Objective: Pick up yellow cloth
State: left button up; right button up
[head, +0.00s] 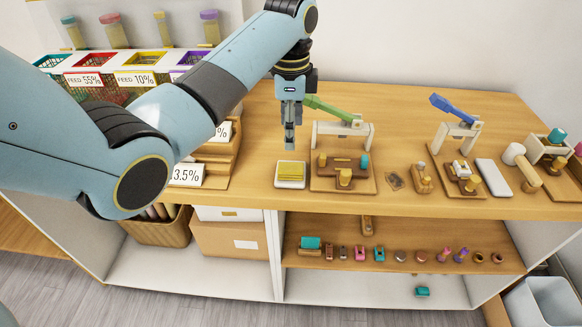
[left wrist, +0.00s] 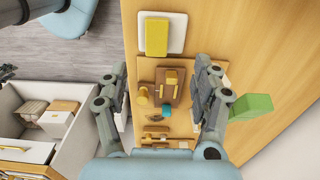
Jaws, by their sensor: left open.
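The yellow cloth (head: 291,169) is a small folded yellow block lying on a white square tray (head: 290,185) near the front edge of the wooden counter. In the left wrist view the cloth (left wrist: 156,37) lies on the white tray (left wrist: 178,47) at the top, beyond the fingertips. My left gripper (head: 290,143) points down just above and behind the cloth, apart from it. In the left wrist view my left gripper (left wrist: 162,68) has its fingers spread wide with nothing held between them. My right gripper is not seen.
A wooden press with a green lever (head: 335,108) stands just right of the tray. A second press with a blue lever (head: 452,108) is farther right. A shelf with small items (head: 400,268) is below.

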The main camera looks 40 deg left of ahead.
pick_arm(q)
send_over(291, 167)
notch_tip(291, 167, down, 5)
jog(key=shift+w+a+r, duration=0.1)
jog(key=shift+w+a, duration=0.05)
jog(key=f, duration=0.4)
jog(key=shift+s+f, duration=0.2)
jog(key=shift+s, duration=0.05)
jog(key=shift+w+f, duration=0.1)
jog(key=shift+f, duration=0.4)
jog(key=c, duration=1.2)
jog(key=shift+c, duration=0.2)
jog(key=shift+r, duration=0.15)
